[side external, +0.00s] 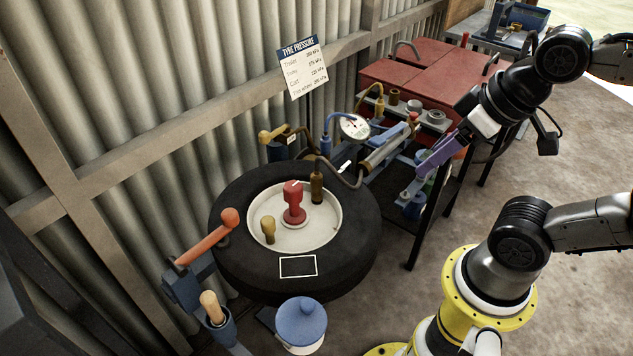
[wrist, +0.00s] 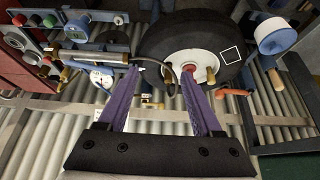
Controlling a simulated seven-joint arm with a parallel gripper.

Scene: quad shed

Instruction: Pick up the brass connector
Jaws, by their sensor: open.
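In the side external view, a dark brass connector (side external: 317,188) stands upright on the wheel's pale rim (side external: 330,225), with a grey hose reaching its top. A shorter yellow-brass piece (side external: 268,230) stands on the same rim, left of a red knobbed part (side external: 294,203). I cannot be sure which brass piece the task names. My gripper (side external: 428,168), with purple fingers, is over the cart, right of the wheel and apart from both pieces. In the wrist view my gripper (wrist: 158,72) is open and nothing is held; the hose-end brass piece (wrist: 172,88) shows near the right finger.
The black tyre (side external: 240,265) surrounds the rim. An orange-handled lever (side external: 205,238) and a blue-lidded pot (side external: 302,322) stand near the tyre. A corrugated wall (side external: 150,80) stands behind.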

